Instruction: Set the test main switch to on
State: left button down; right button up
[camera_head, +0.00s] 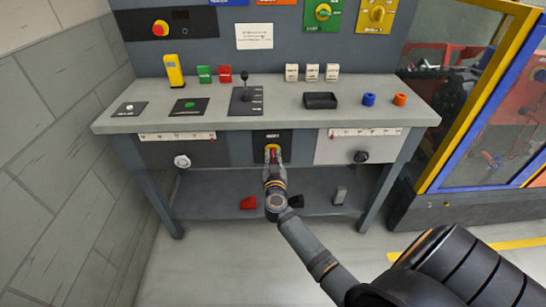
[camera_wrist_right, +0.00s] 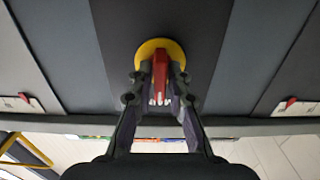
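The test main switch (camera_head: 272,147) is a red handle on a round yellow plate, set in the dark middle panel of the bench front. In the right wrist view the red handle (camera_wrist_right: 160,72) stands upright in the picture against its yellow plate (camera_wrist_right: 160,46). My right gripper (camera_head: 273,157) reaches it from the front. In the wrist view its fingers (camera_wrist_right: 160,82) lie on both sides of the handle, drawn in close and apparently shut on it. The label above the switch is too small to read. My left gripper is not in view.
The grey bench top (camera_head: 260,122) carries a black lever (camera_head: 245,86), a green button (camera_head: 190,104) and a black tray (camera_head: 320,100). A white knob (camera_head: 182,161) and a black knob (camera_head: 361,156) flank the switch. A yellow-and-blue framed enclosure (camera_head: 490,110) stands at right.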

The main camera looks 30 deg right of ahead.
grip_shut()
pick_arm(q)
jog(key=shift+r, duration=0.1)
